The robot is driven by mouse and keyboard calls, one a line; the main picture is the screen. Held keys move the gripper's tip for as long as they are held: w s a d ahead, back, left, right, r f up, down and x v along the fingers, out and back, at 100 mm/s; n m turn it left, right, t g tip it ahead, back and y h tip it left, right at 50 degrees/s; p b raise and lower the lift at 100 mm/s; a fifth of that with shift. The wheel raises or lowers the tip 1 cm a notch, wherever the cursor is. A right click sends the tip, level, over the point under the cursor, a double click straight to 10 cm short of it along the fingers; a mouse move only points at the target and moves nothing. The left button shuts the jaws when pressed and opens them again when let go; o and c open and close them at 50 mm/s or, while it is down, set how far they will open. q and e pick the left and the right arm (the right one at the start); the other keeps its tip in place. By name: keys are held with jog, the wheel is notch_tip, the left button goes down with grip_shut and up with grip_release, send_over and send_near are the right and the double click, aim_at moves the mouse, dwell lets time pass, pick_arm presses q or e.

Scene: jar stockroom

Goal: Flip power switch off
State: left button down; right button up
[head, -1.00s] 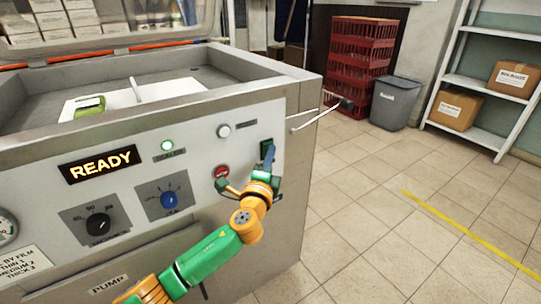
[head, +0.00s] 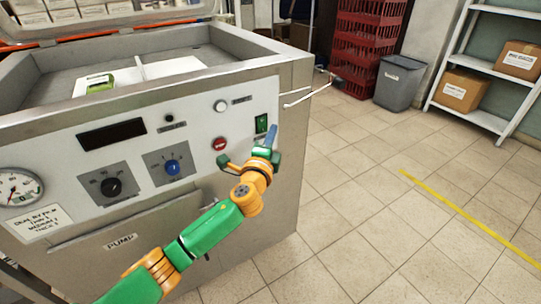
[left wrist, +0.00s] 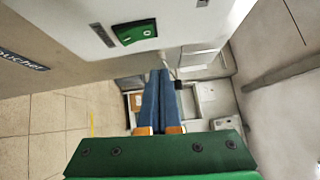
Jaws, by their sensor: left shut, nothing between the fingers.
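The green power switch (head: 262,123) is on the right end of the machine's front panel (head: 240,165). In the left wrist view the switch (left wrist: 136,33) shows white marks on its green rocker; I cannot tell for certain which side is pressed in. My left gripper (head: 271,135) is just below the switch in the head view, its blue fingers shut together and empty. The panel display (head: 112,134) is dark. My right gripper is not in view.
The panel also carries a red button (head: 220,144), a blue knob (head: 172,167), a black knob (head: 111,187) and a gauge (head: 18,188). A metal rod (head: 308,92) sticks out at the machine's right corner. The tiled floor to the right is clear.

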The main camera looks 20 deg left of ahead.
pick_arm(q)
jog(key=s+p, duration=0.1)
jog(key=s, duration=0.7)
jog(key=shift+s+r, duration=0.3)
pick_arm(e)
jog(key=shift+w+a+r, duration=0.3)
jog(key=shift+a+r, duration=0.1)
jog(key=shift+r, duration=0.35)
pick_arm(q)
jog(key=shift+d, duration=0.15)
